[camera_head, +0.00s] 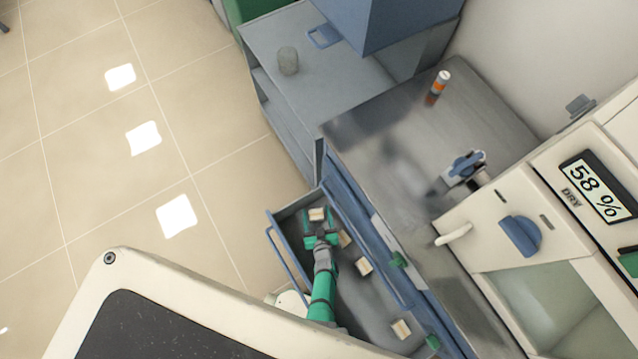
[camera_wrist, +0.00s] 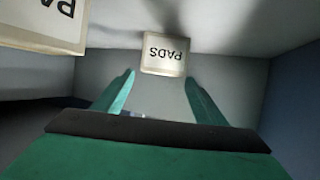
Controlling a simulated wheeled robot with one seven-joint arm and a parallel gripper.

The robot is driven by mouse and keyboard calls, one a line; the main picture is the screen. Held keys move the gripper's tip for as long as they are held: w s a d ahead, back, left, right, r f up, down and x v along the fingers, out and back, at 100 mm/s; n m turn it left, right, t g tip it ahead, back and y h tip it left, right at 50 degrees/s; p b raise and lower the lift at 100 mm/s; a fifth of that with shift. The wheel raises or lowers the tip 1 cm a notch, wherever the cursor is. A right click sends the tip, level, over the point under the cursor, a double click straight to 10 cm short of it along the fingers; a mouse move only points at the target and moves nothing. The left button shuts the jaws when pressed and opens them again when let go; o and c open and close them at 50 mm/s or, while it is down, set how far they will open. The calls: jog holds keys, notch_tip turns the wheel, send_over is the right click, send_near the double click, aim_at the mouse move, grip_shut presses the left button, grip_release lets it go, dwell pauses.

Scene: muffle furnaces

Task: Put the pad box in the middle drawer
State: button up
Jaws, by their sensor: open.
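A drawer (camera_head: 372,300) of the steel-topped cabinet is pulled open; I cannot tell its level. My gripper (camera_head: 320,236) is down inside it, near its far end. In the wrist view my gripper (camera_wrist: 159,80) has its two green fingers spread, with nothing held between them. A second lettered box (camera_wrist: 45,22) is close at the upper left of the wrist view, partly cut off.
More small boxes (camera_head: 364,266) (camera_head: 401,329) lie in the drawer. The steel worktop (camera_head: 390,130) holds an orange-and-white bottle (camera_head: 440,83). A white instrument (camera_head: 520,215) reading "58 %" stands at right. Open floor (camera_head: 110,180) lies at left.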

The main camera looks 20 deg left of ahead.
jog(key=v, duration=0.7)
jog(key=shift+f, duration=0.1)
jog(key=shift+s+d+r, duration=0.25)
jog(key=shift+d+r, duration=0.05)
jog(key=s+d+r+m+t+h, duration=0.15)
jog(key=s+d+r, duration=0.25)
jog(key=r, duration=0.5)
jog(key=s+d+r+m+t+h, duration=0.15)
jog(key=s+d+r, duration=0.3)
jog(key=r, duration=0.45)
jog(key=s+r+m+h, duration=0.1)
jog(key=s+r+h, duration=0.1)
jog(key=r, duration=1.2)
jog(key=s+d+r+m+h, duration=0.1)
jog(key=s+r, duration=0.3)
jog(key=r, duration=1)
jog(key=shift+r+m+t+h, duration=0.3)
jog(key=shift+r+m+h, duration=0.1)
jog(key=shift+m, duration=0.1)
